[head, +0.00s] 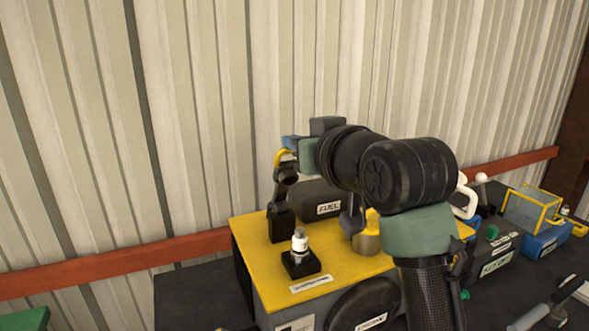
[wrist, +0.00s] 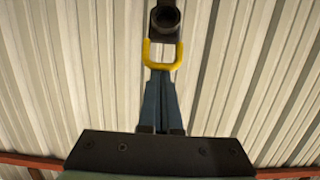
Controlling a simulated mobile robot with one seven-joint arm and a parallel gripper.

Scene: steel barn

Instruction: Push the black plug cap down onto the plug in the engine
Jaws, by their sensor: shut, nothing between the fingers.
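The engine (head: 250,232) is a box with a yellow top. A white and metal plug (head: 300,243) stands upright in a black square base on it, bare at its top. Behind and left of it is a black elbow-shaped part, which looks like the plug cap (head: 286,178), with a yellow loop (head: 281,157) at its top. The cap's round dark end (wrist: 165,17) and the loop (wrist: 147,56) show in the wrist view. My gripper (head: 288,142) is shut and empty, with its blue fingertips (wrist: 160,76) at the loop. I cannot tell whether they touch it.
A dark FUEL tank (head: 318,198) and a brass-coloured part (head: 367,242) stand on the engine. My arm hides part of its right side. The ribbed wall (head: 90,130) with a red rail (head: 110,262) rises behind. Boxes (head: 540,238) stand at the right.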

